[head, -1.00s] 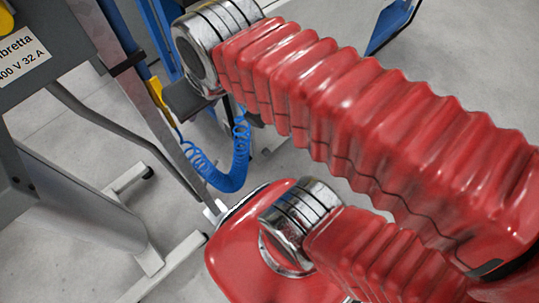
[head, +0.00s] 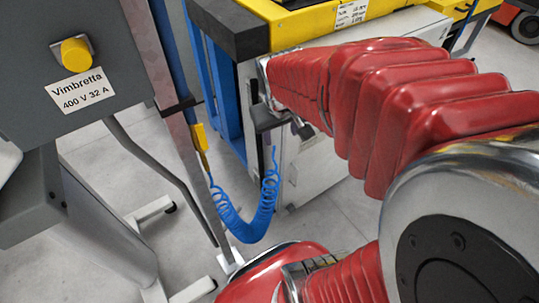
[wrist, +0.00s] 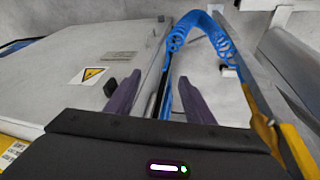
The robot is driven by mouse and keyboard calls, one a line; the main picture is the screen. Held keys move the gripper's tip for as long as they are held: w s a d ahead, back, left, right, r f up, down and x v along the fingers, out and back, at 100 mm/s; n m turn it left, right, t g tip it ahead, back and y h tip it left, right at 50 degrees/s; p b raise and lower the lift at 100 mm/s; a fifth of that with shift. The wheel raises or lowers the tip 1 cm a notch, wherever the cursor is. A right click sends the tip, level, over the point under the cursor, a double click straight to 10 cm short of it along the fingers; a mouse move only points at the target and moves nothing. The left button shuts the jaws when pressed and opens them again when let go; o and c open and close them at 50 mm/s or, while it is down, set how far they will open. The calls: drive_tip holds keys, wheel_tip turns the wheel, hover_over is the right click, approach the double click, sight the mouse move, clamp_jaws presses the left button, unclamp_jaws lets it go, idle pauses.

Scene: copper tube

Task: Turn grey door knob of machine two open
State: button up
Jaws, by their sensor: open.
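My gripper (wrist: 160,80) is open, with two purple fingers apart and nothing between them in the wrist view. In the head view my gripper (head: 284,122) is small and dark, in front of the machine's light cabinet (head: 322,168). In the wrist view the light grey door (wrist: 65,75) fills the left side, with a yellow warning sticker (wrist: 89,76). A small dark knob-like part (wrist: 110,88) sits on the door just left of the left finger, apart from the space between the fingers. I cannot tell its exact shape or turn.
A blue coiled hose (head: 243,222) hangs beside a thin metal post (head: 160,70), close to my arm. A grey box with a yellow knob (head: 75,52) and a Vimbretta label (head: 81,91) stands at left. The machine's yellow top (head: 310,25) overhangs the cabinet.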

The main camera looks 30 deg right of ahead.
drive_tip(key=s+d+f+g, duration=0.1)
drive_tip(key=s+d+f, duration=0.2)
drive_tip(key=d+f, duration=1.3)
drive_tip(key=s+d+f+g, duration=0.1)
drive_tip(key=s+d+f, duration=0.3)
drive_tip(key=d+f, duration=1.25)
drive_tip(key=s+a+f+n+t+y, duration=0.1)
drive_tip(key=a+f+t, duration=0.15)
drive_tip(key=f, duration=0.75)
drive_tip(key=a+f+n+t, duration=0.1)
drive_tip(key=a+f+t, duration=0.15)
drive_tip(key=f, duration=0.75)
drive_tip(key=s+a+f+t+y, duration=0.1)
drive_tip(key=a+f+t, duration=0.2)
drive_tip(key=a, duration=0.4)
drive_tip(key=s+a+f+t, duration=0.1)
drive_tip(key=a+f+t, duration=0.3)
drive_tip(key=a, duration=0.3)
drive_tip(key=shift+a+f+n+y, duration=0.2)
drive_tip(key=shift+n+y, duration=0.1)
drive_tip(key=shift+y, duration=0.1)
